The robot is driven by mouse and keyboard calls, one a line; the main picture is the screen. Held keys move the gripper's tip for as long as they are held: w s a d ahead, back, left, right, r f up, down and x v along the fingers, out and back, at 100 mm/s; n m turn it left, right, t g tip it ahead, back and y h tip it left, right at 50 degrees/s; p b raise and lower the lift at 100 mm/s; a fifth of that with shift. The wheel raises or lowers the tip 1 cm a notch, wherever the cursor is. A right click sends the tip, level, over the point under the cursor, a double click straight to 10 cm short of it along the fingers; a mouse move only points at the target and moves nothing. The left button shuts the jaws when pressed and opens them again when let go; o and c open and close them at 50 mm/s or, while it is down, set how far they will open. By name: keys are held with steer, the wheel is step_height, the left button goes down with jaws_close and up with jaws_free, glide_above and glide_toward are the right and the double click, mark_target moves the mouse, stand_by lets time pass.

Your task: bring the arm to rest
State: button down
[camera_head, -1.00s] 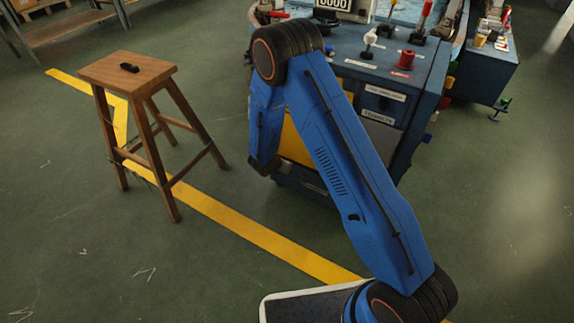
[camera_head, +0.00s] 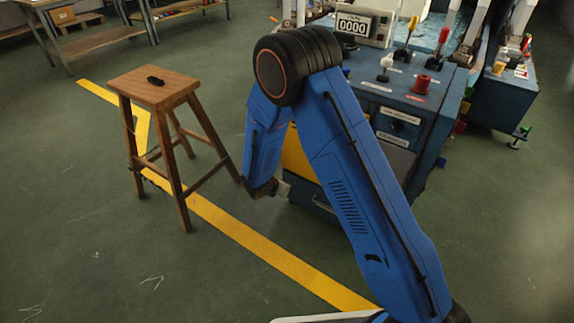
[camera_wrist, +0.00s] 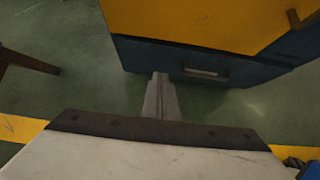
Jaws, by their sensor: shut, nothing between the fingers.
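My blue arm spans the middle of the head view, bent at a black elbow, with its forearm hanging down. My gripper (camera_head: 283,188) is at the forearm's lower end, in front of the blue machine (camera_head: 402,158) and right of the stool. In the wrist view my gripper's narrow grey fingers (camera_wrist: 161,98) are together, with nothing between them. They point toward the machine's lower yellow and blue front, with green floor visible around them. The arm hides part of the machine.
The machine carries levers, a red knob and a counter (camera_head: 353,25) reading 0000. A yellow line (camera_head: 270,255) crosses the floor. Open floor lies at lower left.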

steer(key=s+d+r+m+g, duration=0.1)
steer(key=s+d+r+m, duration=0.35)
steer(key=d+r, duration=0.35)
steer(key=s+d+r+m+g, duration=0.1)
steer(key=s+d+r+m, duration=0.3)
steer(key=r, duration=0.6)
steer(key=s+d+r+m+g, duration=0.1)
steer(key=s+d+r+m, duration=0.2)
steer(key=d+r+m, duration=0.45)
steer(key=s+d+r+m+y, duration=0.1)
steer(key=s+d+r+m, duration=0.2)
steer(key=s+r, duration=0.3)
steer(key=s+d+r+m+y, duration=0.1)
steer(key=s+d+r+m, duration=0.25)
steer(key=s, duration=0.55)
steer(key=s+a+r+m+y, duration=0.1)
steer(key=s+r+m, duration=0.1)
steer(key=s, duration=0.4)
steer(key=s+a+r+m+y, duration=0.1)
steer(key=s+r+m+y, duration=0.1)
steer(key=s+m, duration=0.2)
steer(key=s, duration=0.3)
steer(key=shift+s+a+t+y, duration=0.25)
steer(key=shift+s+t+y, duration=0.05)
steer(key=shift+t, duration=0.1)
